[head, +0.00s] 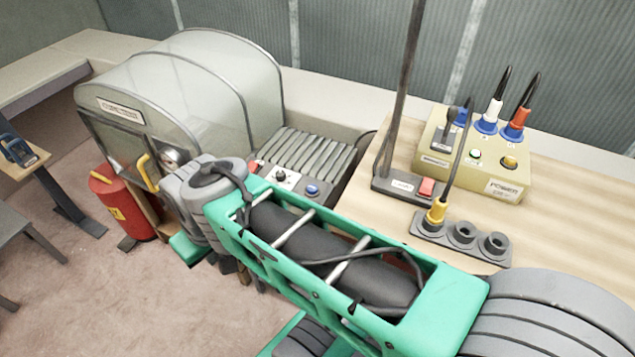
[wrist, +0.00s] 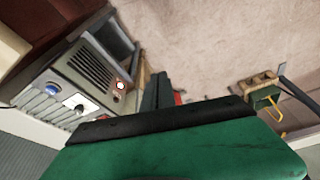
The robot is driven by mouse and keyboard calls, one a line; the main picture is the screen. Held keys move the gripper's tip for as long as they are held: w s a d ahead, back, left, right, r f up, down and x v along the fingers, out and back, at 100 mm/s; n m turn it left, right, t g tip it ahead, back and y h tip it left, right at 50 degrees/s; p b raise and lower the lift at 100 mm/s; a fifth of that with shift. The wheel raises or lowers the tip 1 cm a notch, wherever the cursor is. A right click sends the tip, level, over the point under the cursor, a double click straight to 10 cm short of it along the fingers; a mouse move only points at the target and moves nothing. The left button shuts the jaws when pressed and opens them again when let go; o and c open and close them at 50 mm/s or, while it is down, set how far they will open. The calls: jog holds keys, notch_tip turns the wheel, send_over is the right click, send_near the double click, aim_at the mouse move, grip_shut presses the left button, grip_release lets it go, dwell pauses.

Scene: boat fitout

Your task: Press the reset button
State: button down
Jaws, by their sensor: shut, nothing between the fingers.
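A grey machine with a domed clear cover (head: 190,85) stands left of centre in the head view. I cannot read which button is labelled reset. My gripper (wrist: 158,90) is shut and empty, to the right of the panel and apart from it. In the head view my arm hides its fingertips.
A beige power box (head: 475,150) with plugged cables and small buttons stands on the wooden bench at right. A red extinguisher (head: 122,205) stands on the floor at left.

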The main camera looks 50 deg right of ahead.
jog(key=w+d+m+t+y+p, duration=0.1)
jog(key=w+d+m+p, duration=0.25)
jog(key=d+m, duration=0.35)
jog(key=w+d+m+t+p, duration=0.1)
jog(key=w+d+m+p, duration=0.2)
jog(key=w+d+m, duration=0.4)
jog(key=m+t+h+p, duration=0.1)
jog(key=m+t+p, duration=0.25)
jog(key=m, duration=1.05)
send_over(315, 189)
jog(key=shift+f+t, duration=0.25)
jog(key=shift+f, duration=0.45)
jog(key=shift+f, duration=0.15)
notch_tip(315, 189, down, 8)
jog(key=b, duration=0.7)
jog(key=shift+b, duration=0.35)
jog(key=shift+f, duration=0.25)
